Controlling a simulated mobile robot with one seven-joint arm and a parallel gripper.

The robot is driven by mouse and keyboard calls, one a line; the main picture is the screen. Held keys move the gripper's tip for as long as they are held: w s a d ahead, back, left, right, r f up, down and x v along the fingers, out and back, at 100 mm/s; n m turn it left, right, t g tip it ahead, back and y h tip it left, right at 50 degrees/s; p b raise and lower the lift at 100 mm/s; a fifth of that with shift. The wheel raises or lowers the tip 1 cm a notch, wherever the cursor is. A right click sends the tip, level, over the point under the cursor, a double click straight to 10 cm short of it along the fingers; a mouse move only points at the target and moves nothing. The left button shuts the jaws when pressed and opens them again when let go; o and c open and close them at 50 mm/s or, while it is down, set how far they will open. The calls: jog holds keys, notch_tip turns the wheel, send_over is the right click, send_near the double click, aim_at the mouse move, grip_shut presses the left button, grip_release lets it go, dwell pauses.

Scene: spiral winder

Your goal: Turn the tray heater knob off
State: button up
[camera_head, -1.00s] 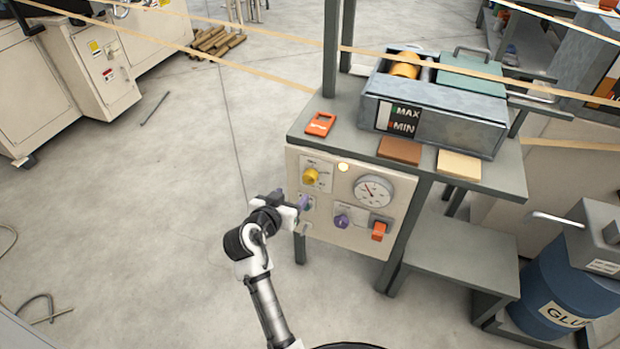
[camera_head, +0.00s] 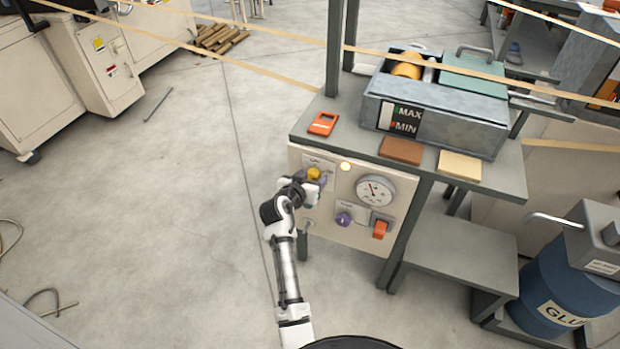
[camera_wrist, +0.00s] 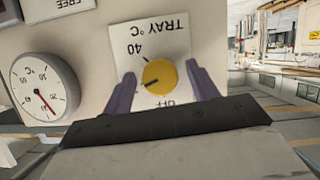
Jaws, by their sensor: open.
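The tray heater knob (camera_head: 314,173) is a yellow round knob at the upper left of the cream control panel (camera_head: 347,235). In the wrist view the knob (camera_wrist: 160,76) sits on an upside-down white plate (camera_wrist: 180,40) marked TRAY °C, 40 and OFF. A dark pointer mark on it points to the picture's left, between 40 and OFF. My gripper (camera_wrist: 161,80) is open, with one purple finger on each side of the knob and visible gaps between. In the head view my gripper (camera_head: 318,183) partly covers the knob's lower side.
A small lamp (camera_head: 345,166) glows right of the knob. A dial gauge (camera_head: 375,190), a purple knob (camera_head: 343,219) and an orange switch (camera_head: 380,229) share the panel. The grey table (camera_head: 345,130) juts above it. Open floor lies to the left.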

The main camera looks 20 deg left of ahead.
jog(key=c, duration=1)
jog(key=shift+n, duration=0.3)
jog(key=shift+a+f+n+h+b, duration=0.1)
jog(key=shift+n+h+b, duration=0.5)
jog(key=shift+n+h, duration=0.25)
jog(key=shift+a+f+n+t+h+b, duration=0.1)
jog(key=shift+n+t+h+b, duration=0.6)
jog(key=shift+n, duration=1.25)
jog(key=shift+a+n+t+h+b, duration=0.15)
jog(key=shift+n+h+b, duration=0.55)
jog(key=shift+n+h, duration=0.95)
jog(key=shift+d+n, duration=0.1)
jog(key=shift+n, duration=0.35)
